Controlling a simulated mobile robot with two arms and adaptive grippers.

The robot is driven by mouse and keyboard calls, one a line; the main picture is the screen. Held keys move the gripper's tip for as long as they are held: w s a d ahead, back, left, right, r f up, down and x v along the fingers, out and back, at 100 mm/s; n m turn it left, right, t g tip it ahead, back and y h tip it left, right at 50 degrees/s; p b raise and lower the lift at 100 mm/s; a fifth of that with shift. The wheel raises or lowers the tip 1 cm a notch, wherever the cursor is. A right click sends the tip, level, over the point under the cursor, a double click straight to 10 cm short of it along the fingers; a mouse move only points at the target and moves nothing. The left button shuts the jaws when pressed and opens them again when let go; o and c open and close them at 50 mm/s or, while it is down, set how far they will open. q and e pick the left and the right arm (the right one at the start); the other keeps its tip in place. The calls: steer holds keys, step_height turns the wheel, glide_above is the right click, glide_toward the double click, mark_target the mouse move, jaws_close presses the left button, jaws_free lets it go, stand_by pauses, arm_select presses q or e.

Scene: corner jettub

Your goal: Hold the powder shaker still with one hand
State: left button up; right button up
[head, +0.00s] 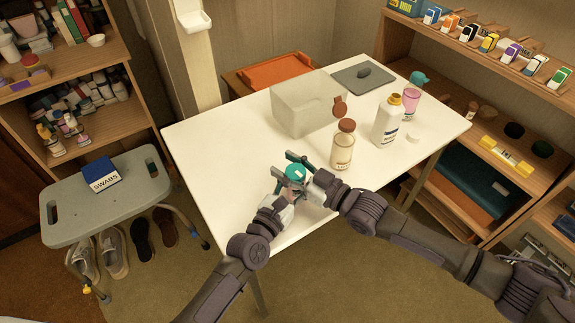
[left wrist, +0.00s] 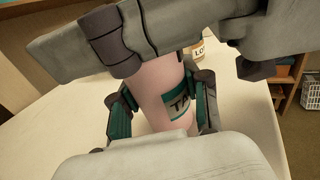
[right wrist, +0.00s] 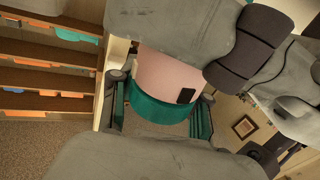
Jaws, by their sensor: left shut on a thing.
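The powder shaker has a pink body (left wrist: 162,88) with a dark and teal label reading "TA" and a teal cap (head: 295,171). My left gripper (head: 288,192) is shut on its body, above the table's near edge. In the left wrist view the left fingers (left wrist: 162,112) lie on both sides of the body. My right gripper (head: 291,167) is at the cap, its fingers spread on either side. The right wrist view shows the cap (right wrist: 160,108) between the right fingers. The shaker's lower part is mostly hidden by my grippers in the head view.
On the white table (head: 225,150) stand a bottle with a brown cap (head: 342,148), a white bottle (head: 388,122), a pink cup (head: 411,103) and a translucent bin (head: 300,105). A stool (head: 125,205) with a swabs box (head: 102,175) stands left. The table's left part is clear.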

steer(key=c, duration=0.4)
steer(key=shift+c, duration=0.2)
arm_select(q)
steer(key=shift+w+a, duration=0.1)
steer(key=shift+a, duration=0.05)
arm_select(e)
steer(key=shift+a+m+t+h, duration=0.15)
steer(key=shift+m+t+h, duration=0.15)
steer(key=shift+m+t, duration=0.2)
steer(key=shift+d+t, duration=0.2)
steer(key=shift+t, duration=0.1)
steer(key=o, duration=1)
steer(key=shift+d, duration=0.1)
